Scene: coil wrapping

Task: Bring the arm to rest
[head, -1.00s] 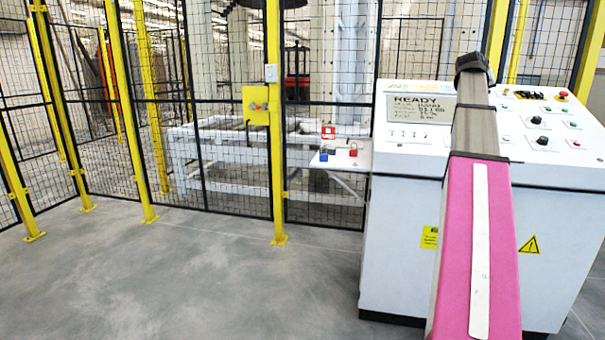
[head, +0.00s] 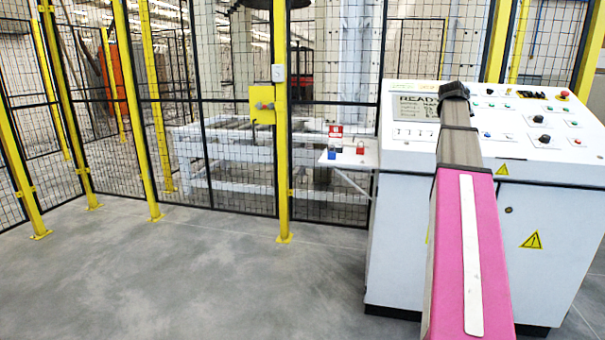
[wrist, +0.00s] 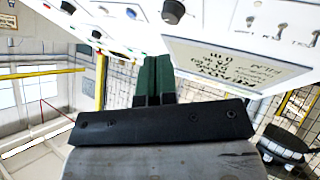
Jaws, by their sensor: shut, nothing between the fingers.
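My arm, pink with a grey-brown forward section, reaches up from the bottom right of the head view in front of the white control console (head: 470,235). Its dark far end (head: 454,90) overlaps the console's display (head: 410,108) in that view. The fingers are hidden there. In the wrist view my gripper (wrist: 154,66) shows two dark green fingers close together, shut and empty. The console face, with knobs and the display (wrist: 232,65), appears upside down beyond them. I cannot tell the exact gap between fingers and console.
A yellow-post mesh fence (head: 150,110) stands left and behind. A yellow lock box (head: 262,104) is on its gate. The grey floor (head: 190,280) at left is clear.

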